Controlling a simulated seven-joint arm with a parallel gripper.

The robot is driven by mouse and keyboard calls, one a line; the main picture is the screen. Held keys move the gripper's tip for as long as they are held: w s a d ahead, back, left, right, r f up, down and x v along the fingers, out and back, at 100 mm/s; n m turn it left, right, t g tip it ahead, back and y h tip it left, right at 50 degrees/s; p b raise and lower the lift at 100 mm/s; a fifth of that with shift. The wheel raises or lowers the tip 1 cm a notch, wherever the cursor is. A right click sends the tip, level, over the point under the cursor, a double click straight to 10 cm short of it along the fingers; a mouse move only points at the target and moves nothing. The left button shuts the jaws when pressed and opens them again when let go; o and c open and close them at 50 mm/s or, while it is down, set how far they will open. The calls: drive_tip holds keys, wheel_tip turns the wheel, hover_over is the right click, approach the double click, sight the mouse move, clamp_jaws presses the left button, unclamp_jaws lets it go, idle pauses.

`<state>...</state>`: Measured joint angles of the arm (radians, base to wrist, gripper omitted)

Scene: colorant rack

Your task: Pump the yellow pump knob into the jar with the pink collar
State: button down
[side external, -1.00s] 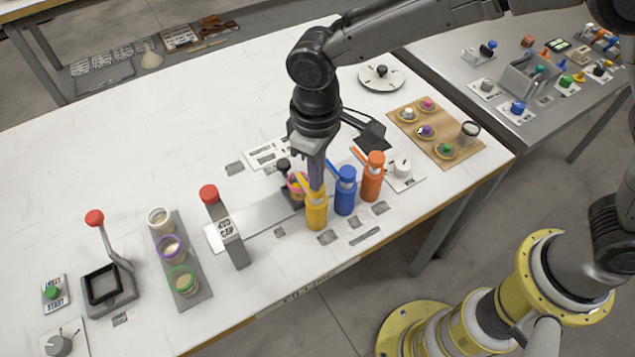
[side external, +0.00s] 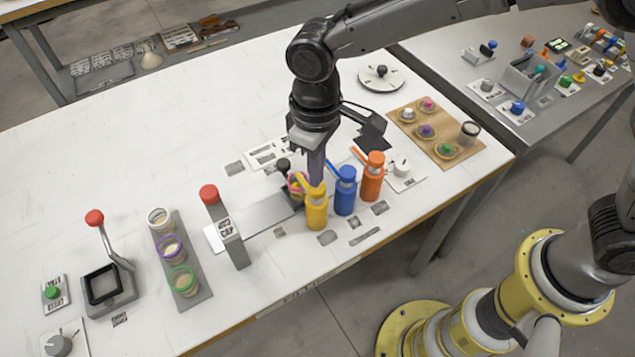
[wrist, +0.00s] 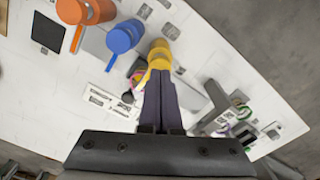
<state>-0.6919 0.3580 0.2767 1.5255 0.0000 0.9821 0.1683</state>
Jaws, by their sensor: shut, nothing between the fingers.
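The yellow pump bottle (side external: 316,214) stands upright at the front of the row of pumps, with its yellow pump knob (side external: 318,188) on top. My gripper (side external: 316,182) points straight down with its purple fingers shut and empty, the tips at the knob. In the wrist view the tips also meet the yellow knob (wrist: 160,62); whether they press on it, I cannot tell. The jar with the pink collar (side external: 296,185) stands just left of the yellow bottle, under its spout, partly hidden by the spout and fingers. Its pink rim shows in the wrist view (wrist: 137,77).
Blue (side external: 345,197) and orange (side external: 371,182) pump bottles stand close on the right. A red-topped cap post (side external: 226,228) is to the left, beyond a grey track. A rack with several jars (side external: 193,285) stands further left. The table's back left is clear.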

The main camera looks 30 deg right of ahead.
drive_tip(key=shift+r, duration=2.05)
